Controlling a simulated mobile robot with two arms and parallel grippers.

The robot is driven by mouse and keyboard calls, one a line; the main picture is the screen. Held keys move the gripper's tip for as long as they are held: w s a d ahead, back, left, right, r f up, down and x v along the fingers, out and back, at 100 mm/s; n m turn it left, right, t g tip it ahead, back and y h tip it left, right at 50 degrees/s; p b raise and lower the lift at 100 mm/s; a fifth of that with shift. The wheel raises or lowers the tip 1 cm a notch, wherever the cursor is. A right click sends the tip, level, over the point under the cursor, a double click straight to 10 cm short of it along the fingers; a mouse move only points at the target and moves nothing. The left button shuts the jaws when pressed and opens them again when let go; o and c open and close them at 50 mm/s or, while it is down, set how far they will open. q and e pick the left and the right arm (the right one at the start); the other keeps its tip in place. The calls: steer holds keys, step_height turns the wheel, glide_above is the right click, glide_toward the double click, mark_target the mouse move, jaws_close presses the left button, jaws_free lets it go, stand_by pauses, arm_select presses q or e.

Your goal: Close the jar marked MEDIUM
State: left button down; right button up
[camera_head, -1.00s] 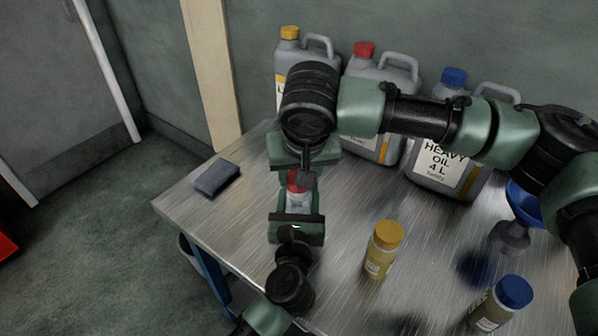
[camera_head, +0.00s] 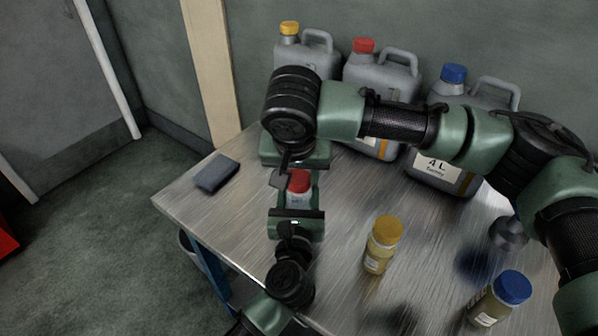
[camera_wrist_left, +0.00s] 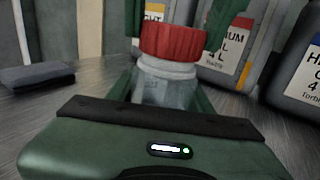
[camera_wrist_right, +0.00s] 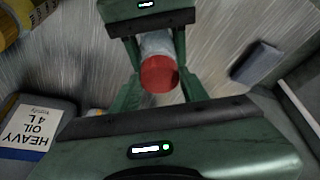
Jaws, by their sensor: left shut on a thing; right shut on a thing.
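A small clear jar (camera_wrist_left: 165,93) with a red lid (camera_wrist_left: 172,43) stands upright on the metal table. The lid sits at the top of the neck, with a pale ring showing below it; I cannot tell how tightly it is on. My left gripper (camera_head: 297,203) is shut on the jar body from the near side. My right gripper (camera_wrist_right: 158,82) comes from the far side and is shut on the red lid (camera_wrist_right: 160,74). The lid also shows in the head view (camera_head: 299,181). The jar's label is too small to read.
A yellow-lidded jar (camera_head: 382,247) and a blue-lidded jar (camera_head: 499,300) stand to the right. Yellow-, red- (camera_head: 380,75) and blue-capped canisters line the back. A dark folded cloth (camera_head: 217,173) lies at left. My right arm spans the area before the canisters.

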steer(key=m, duration=0.1)
steer(key=m+h, duration=0.1)
steer(key=m, duration=0.3)
steer(key=shift+a+g+h, duration=0.3)
steer(key=shift+a+h, duration=0.05)
steer(key=shift+h, duration=0.05)
steer(key=m, duration=0.2)
steer(key=m+g+h, duration=0.1)
steer(key=m, duration=0.2)
steer(key=shift+w+h, duration=0.2)
steer(key=shift+h, duration=0.1)
steer(key=m+g, duration=0.1)
steer(key=m, duration=0.1)
steer(key=m+g, duration=0.1)
steer(key=m, duration=0.2)
steer(key=shift+w+h, duration=0.15)
steer(key=shift+h, duration=0.25)
steer(key=m+g, duration=0.2)
steer(key=m, duration=0.3)
steer(key=shift+w, duration=0.1)
steer(key=o, duration=1.3)
steer(key=shift+r, duration=2.2)
